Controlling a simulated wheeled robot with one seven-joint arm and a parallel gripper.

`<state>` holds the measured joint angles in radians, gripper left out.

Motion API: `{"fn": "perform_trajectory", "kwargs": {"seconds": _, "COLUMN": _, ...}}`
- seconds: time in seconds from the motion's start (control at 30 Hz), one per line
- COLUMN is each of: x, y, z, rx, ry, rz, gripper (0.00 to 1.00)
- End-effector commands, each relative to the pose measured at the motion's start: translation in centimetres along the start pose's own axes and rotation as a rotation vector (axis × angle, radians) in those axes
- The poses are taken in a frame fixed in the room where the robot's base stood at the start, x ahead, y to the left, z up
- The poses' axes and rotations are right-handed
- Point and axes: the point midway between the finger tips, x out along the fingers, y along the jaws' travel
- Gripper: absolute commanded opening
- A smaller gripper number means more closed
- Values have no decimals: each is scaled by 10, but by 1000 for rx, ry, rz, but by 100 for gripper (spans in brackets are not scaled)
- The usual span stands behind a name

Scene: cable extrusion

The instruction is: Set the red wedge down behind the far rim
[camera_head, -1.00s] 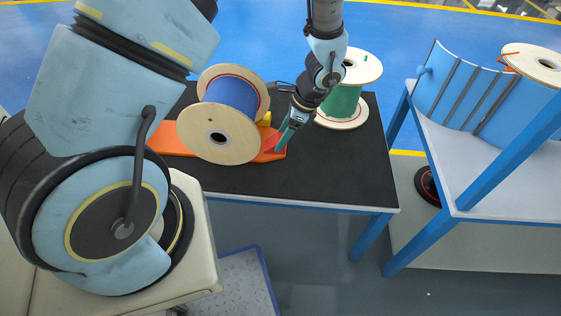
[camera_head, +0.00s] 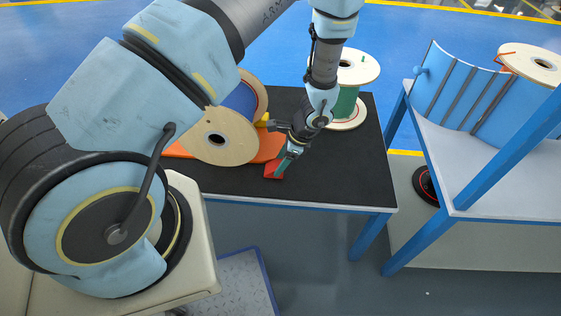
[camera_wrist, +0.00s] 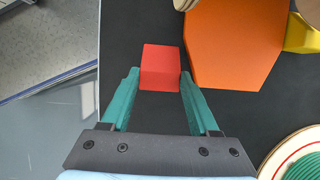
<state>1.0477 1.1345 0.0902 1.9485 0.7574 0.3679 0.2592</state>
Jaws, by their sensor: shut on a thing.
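My gripper (camera_head: 282,165) is shut on the red wedge (camera_head: 272,171), near the front half of the black table. In the wrist view the red wedge (camera_wrist: 160,66) sits between the two teal fingertips. I cannot tell whether it touches the table. The blue-wound spool (camera_head: 240,98) lies on its side on the orange base (camera_head: 270,146), left of my gripper. Its near rim (camera_head: 205,150) faces me; its far rim (camera_head: 261,92) shows partly behind the winding. A yellow wedge (camera_head: 263,119) sits by the far rim, partly hidden; it also shows in the wrist view (camera_wrist: 302,35).
A green spool (camera_head: 345,105) stands upright at the table's back right, behind my arm. The black table top (camera_head: 345,175) is clear to the right and front. A blue-framed stand (camera_head: 470,190) with a blue panel and another spool is further right.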

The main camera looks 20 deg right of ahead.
Motion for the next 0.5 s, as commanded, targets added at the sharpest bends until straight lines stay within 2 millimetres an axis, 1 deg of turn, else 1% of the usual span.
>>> {"fn": "perform_trajectory", "kwargs": {"seconds": 0.13, "x": 4, "y": 0, "z": -2, "rx": 0, "ry": 0, "rz": 0, "gripper": 5}}
{"fn": "perform_trajectory", "kwargs": {"seconds": 0.17, "x": 3, "y": 0, "z": -1, "rx": 0, "ry": 0, "rz": 0, "gripper": 65}}
{"fn": "perform_trajectory", "kwargs": {"seconds": 0.4, "x": 2, "y": 0, "z": -1, "rx": 0, "ry": 0, "rz": 0, "gripper": 91}}
{"fn": "perform_trajectory", "kwargs": {"seconds": 0.5, "x": 2, "y": 0, "z": -1, "rx": 0, "ry": 0, "rz": 0, "gripper": 91}}
